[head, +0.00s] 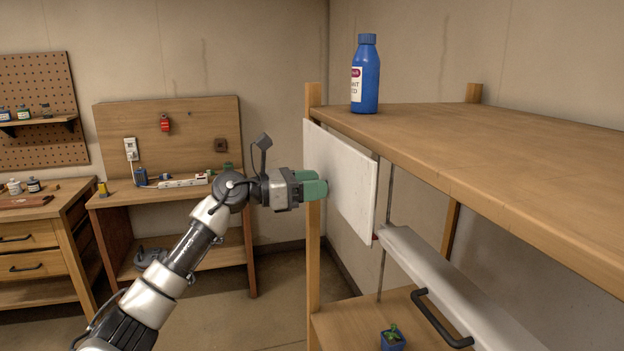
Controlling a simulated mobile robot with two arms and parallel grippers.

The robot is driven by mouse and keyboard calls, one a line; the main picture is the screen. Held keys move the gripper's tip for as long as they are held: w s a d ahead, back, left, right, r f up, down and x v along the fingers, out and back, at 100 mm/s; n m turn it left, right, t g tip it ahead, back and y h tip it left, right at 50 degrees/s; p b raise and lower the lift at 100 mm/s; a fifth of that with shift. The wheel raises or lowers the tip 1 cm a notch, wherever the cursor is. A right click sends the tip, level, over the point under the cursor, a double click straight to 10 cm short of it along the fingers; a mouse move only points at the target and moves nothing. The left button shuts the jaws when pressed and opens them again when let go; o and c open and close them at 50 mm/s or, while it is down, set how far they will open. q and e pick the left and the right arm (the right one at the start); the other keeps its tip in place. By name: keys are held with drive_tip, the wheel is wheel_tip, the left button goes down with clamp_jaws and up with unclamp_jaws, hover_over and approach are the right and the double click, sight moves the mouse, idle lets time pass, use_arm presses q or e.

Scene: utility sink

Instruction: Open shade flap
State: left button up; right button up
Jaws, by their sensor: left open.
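A white upright panel (348,188) hangs below the left end of the wooden shelf's top board. Lower right, a second white panel (425,275) with a black bar handle (440,318) sticks out at a slant under the board. I cannot tell for sure which of them is the shade flap. My left gripper (318,187), with green fingers, is open at the left edge of the upright panel, beside the shelf's front post. Whether it touches the panel is unclear. The handle is well to the right of and below the gripper. My right gripper is not in view.
A blue bottle (366,78) stands on the shelf's top board (480,140). A small plant in a blue pot (392,340) is on the lower board. A wooden post (313,250) stands close to my left gripper. A workbench (165,200) is behind my arm.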

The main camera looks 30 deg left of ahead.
use_arm(q)
drive_tip(key=shift+c, duration=0.7)
clamp_jaws()
drive_tip(key=shift+s+r, duration=0.1)
